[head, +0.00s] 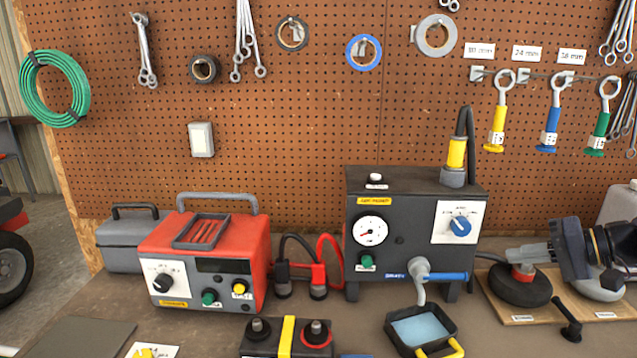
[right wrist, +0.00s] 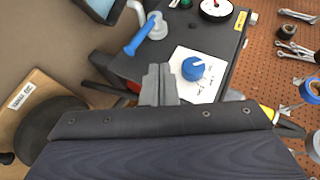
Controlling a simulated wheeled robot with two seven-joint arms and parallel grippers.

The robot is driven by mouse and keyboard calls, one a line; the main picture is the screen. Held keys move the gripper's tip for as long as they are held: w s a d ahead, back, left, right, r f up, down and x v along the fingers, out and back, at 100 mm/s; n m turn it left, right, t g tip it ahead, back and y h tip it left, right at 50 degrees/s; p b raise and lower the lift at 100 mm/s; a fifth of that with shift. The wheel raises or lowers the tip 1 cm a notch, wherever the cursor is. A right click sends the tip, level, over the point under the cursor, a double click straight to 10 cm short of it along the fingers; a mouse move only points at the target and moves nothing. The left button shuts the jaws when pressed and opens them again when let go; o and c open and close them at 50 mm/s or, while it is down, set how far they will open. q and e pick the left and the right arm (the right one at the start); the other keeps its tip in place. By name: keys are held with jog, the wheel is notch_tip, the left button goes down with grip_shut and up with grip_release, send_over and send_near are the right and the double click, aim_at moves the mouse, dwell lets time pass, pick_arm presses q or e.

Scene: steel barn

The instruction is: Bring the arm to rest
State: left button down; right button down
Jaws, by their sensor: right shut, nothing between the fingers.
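My right gripper (head: 522,256) comes in from the right edge in the head view. Its fingers point left, close together, above a black disc on a wooden board. In the right wrist view my right gripper (right wrist: 158,82) is shut with nothing between the fingers. Beyond its tips there is the dark machine with the white panel and blue knob (right wrist: 193,68). I cannot tell the exact gap to the machine, but no contact shows. My left gripper is in neither view.
The dark machine (head: 416,187) has a blue-handled tap (head: 447,277) over a tray (head: 447,335) of blue liquid. A red charger (head: 205,247) stands left. The black disc (head: 519,290) lies on the wooden board (head: 545,311). Tools hang on the pegboard (head: 300,120).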

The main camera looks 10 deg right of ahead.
jog(key=s+a+g+h+p, duration=0.1)
jog(key=s+a, duration=0.2)
jog(key=a, duration=0.3)
jog(key=s+a+n+g+p, duration=0.1)
jog(key=s+a, duration=0.1)
jog(key=a, duration=0.3)
jog(key=s+a+g+h+p, duration=0.1)
jog(key=s+a, duration=0.2)
jog(key=a, duration=0.3)
jog(key=s+a+f+n+h+p, duration=0.2)
jog(key=s+a+f+n+h, duration=0.1)
jog(key=s+a+f, duration=0.7)
jog(key=s, duration=0.3)
jog(key=shift+s+a, duration=0.1)
